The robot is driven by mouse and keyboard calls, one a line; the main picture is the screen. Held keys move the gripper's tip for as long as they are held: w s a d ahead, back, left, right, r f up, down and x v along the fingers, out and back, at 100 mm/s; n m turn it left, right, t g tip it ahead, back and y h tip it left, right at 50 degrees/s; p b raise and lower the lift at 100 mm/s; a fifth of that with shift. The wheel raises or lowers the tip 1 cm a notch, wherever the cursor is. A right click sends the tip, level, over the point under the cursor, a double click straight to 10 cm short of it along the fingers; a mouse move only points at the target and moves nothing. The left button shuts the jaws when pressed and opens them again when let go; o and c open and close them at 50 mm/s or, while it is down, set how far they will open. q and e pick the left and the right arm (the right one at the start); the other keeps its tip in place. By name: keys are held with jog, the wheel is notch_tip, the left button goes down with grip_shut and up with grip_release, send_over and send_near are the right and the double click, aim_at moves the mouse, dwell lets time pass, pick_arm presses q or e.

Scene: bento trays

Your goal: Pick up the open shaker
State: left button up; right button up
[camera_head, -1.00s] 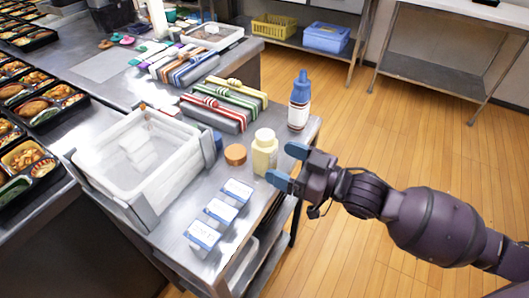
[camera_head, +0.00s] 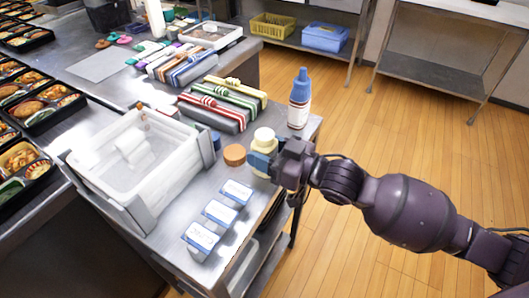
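The open shaker is a pale yellow bottle (camera_head: 264,146) with a whitish top, standing upright on the steel table. An orange-brown round lid (camera_head: 235,154) lies just left of it. My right gripper (camera_head: 264,160) reaches in from the right at the shaker's body. One blue-tipped finger crosses in front of the shaker and hides its lower part. The other finger is mostly hidden, so I cannot tell whether the fingers press on the shaker. My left gripper is not in view.
A blue-capped bottle (camera_head: 299,100) stands close behind my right gripper. Three white-and-blue labelled boxes (camera_head: 220,214) line the table's front. A clear bin (camera_head: 95,160) stands at left, and wrapped bento boxes (camera_head: 215,112) lie behind. The floor at right is clear.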

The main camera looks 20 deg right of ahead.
aim_at(264, 134)
jog(key=c, duration=0.3)
notch_tip(264, 134, up, 9)
jog(key=shift+f+p, duration=0.1)
jog(key=shift+p, duration=1.15)
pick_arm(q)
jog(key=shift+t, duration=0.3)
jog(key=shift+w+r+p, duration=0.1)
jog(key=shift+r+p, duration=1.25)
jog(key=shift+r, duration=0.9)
pick_arm(e)
jog(key=shift+r, duration=5.65)
jog(key=o, duration=0.3)
jog(key=shift+f, duration=0.1)
